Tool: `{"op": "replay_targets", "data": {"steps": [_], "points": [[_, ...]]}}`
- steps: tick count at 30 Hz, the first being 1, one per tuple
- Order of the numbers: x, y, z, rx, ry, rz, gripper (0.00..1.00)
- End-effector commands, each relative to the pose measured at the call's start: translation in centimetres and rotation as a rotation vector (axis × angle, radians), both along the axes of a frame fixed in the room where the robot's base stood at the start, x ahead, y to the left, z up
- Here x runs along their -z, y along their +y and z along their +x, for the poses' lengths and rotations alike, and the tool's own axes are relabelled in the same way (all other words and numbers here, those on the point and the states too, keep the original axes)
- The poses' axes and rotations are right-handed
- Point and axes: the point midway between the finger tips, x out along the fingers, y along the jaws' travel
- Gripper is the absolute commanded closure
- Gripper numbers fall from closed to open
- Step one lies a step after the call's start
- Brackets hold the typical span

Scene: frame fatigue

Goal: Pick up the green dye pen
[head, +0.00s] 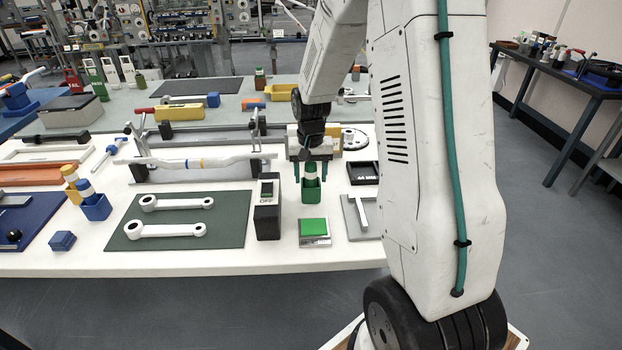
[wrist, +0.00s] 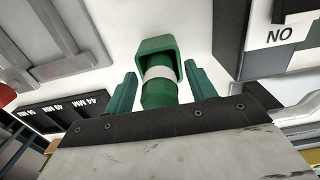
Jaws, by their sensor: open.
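The green dye pen (head: 310,171) has a green body with a white band and stands in a small green holder (head: 311,191) on the white table, in the middle of the head view. In the wrist view the pen (wrist: 158,92) points toward the camera, with the holder (wrist: 157,45) behind it. My gripper (head: 311,172) is over the holder, its green fingers on either side of the pen. In the wrist view my gripper (wrist: 162,88) is open, with visible gaps between each finger and the pen.
A black tray (head: 363,173) is at the right. A green mat (head: 190,221) with two connecting rods lies left. A blue holder (head: 97,208) with a pen stands farther left.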

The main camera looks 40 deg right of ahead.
Motion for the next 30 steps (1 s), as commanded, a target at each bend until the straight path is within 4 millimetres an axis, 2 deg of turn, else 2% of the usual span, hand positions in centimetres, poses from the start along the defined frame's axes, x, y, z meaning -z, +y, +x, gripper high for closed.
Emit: {"op": "replay_targets", "data": {"steps": [5, 6, 11, 19, 22, 26, 30], "points": [[0.0, 0.0, 0.0, 0.000, -0.001, -0.001, 0.45], [0.0, 0.0, 0.0, 0.000, -0.001, -0.001, 0.50], [0.0, 0.0, 0.0, 0.000, -0.001, -0.001, 0.93], [-0.1, 0.0, 0.0, 0.000, -0.001, -0.001, 0.93], [-0.8, 0.0, 0.1, 0.000, -0.003, -0.001, 0.93], [-2.9, 0.0, 0.1, 0.000, -0.006, -0.003, 0.93], [-5.9, 0.0, 0.1, 0.000, -0.006, -0.002, 0.93]]}}
